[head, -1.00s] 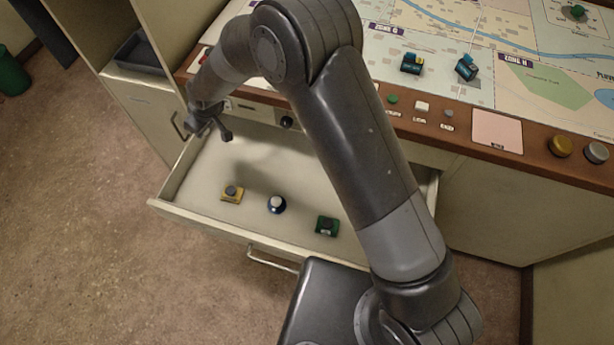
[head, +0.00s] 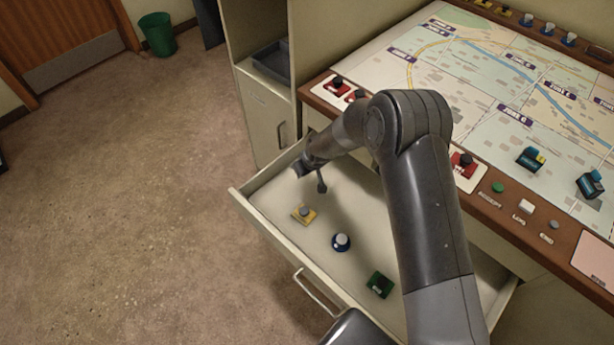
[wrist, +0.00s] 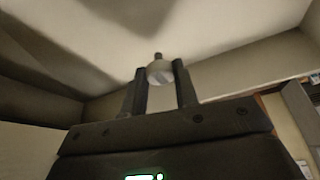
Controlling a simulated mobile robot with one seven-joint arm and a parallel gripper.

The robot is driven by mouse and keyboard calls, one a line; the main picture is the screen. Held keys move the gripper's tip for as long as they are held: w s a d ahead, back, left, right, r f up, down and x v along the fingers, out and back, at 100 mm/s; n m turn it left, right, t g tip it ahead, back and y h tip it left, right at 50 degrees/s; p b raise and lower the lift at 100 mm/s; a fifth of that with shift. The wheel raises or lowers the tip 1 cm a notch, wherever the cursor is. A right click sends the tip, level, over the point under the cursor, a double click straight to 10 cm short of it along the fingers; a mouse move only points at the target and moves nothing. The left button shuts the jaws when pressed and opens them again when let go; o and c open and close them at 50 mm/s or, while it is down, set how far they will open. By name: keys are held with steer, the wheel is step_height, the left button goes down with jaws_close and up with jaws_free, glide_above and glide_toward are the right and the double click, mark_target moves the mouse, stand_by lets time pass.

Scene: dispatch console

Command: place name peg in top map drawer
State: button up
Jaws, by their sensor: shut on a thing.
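The drawer (head: 352,212) under the map console is pulled open. My gripper (head: 312,178) is over the left part of the drawer, near the yellow piece. In the wrist view the fingers (wrist: 161,78) are shut on a pale grey round peg (wrist: 160,71) with a dark tip. The held peg cannot be made out clearly in the head view. The drawer's pale inside fills the wrist view behind it.
The map console (head: 480,70) stands behind the drawer, with red (head: 463,163) and other buttons on its brown edge. Blue-green markers (head: 530,158) stand on the map. A grey tray (head: 272,60) sits in the left cabinet. Drawer floor between the pieces and the console is clear.

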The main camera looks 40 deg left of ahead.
steer(key=shift+f, duration=1.7)
steer(key=shift+f, duration=0.15)
steer(key=o, duration=0.9)
steer(key=shift+o, duration=0.2)
steer(key=v, duration=1.2)
